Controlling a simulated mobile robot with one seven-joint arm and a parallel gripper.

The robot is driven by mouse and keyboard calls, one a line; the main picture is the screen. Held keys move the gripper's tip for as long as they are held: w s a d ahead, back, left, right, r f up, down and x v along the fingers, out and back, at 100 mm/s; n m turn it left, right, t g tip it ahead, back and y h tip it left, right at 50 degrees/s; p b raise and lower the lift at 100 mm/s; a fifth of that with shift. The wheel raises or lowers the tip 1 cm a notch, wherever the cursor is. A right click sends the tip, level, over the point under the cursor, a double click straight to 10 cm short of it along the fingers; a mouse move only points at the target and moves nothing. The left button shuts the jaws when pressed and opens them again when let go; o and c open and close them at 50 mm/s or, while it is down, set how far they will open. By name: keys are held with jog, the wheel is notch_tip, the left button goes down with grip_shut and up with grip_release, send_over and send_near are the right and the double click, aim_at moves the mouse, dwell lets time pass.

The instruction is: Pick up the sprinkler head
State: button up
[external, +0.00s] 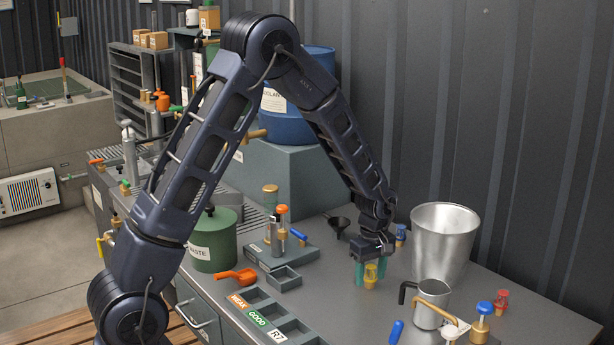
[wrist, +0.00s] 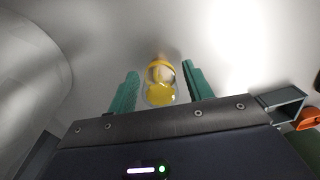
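The small sprinkler head (external: 370,276), yellow with a clear part, stands on the grey bench below my arm's end. It also shows in the wrist view (wrist: 159,84), upper middle. My gripper (external: 369,283) points down with its green fingers on either side of it. In the wrist view my gripper (wrist: 160,76) is open, with a gap between the sprinkler head and each finger. Similar small heads with a blue top (external: 400,233) and a red top (external: 501,302) stand elsewhere on the bench.
A large metal bucket (external: 442,245) stands close on the right. A steel jug (external: 431,302) with a black handle is in front of it. A black funnel (external: 338,224) lies behind left. A labelled tray (external: 270,312) and an orange scoop (external: 238,276) lie left.

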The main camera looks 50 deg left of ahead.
jog(key=c, duration=0.8)
jog(key=shift+c, duration=0.2)
jog(key=shift+r, duration=0.1)
